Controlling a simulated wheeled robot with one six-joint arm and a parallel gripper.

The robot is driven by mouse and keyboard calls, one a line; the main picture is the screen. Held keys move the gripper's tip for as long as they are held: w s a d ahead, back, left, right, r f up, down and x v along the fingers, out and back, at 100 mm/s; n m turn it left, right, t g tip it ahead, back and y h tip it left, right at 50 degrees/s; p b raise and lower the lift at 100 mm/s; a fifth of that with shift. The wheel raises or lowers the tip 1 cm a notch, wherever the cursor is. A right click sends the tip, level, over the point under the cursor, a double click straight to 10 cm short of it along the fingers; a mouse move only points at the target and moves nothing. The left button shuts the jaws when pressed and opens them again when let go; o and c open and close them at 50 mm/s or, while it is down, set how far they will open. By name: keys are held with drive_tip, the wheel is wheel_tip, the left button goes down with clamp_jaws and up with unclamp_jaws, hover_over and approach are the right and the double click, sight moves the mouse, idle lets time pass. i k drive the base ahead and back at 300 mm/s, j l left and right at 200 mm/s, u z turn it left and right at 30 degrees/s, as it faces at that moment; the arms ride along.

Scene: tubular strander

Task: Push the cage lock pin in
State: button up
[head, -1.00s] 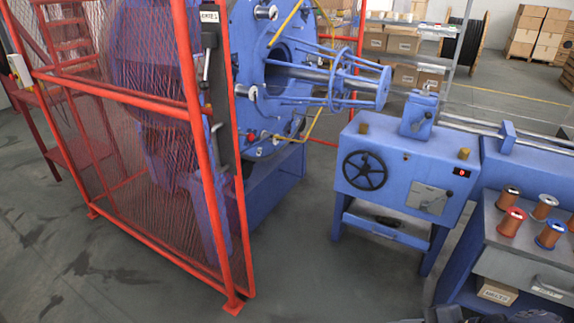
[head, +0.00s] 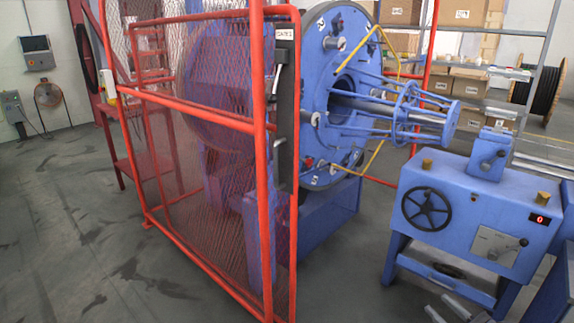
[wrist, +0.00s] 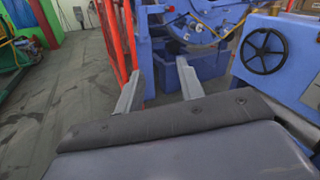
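The strander's blue cage disc (head: 335,100) stands behind the red mesh guard, with blue rods and a central tube reaching right from it. Several small knobs and fittings sit on its face, including a red one (head: 308,162) low on its left side. I cannot tell for sure which fitting is the lock pin, or how far in it is. In the wrist view my gripper (wrist: 160,88) has its two grey fingers apart with nothing between them. The lower part of the machine is beyond them, and my gripper is well short of the disc.
The red mesh guard (head: 262,150) with a dark latch plate (head: 285,115) stands at the disc's left. A blue stand with a black handwheel (head: 426,208) is on the right. Grey floor (head: 95,240) is free at left.

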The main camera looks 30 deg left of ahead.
sight(309, 161)
drive_tip(key=i+j+u, duration=0.25)
drive_tip(key=i+u, duration=0.15)
drive_tip(key=i, duration=0.25)
drive_tip(key=i+u, duration=0.4)
drive_tip(key=i, duration=1.2)
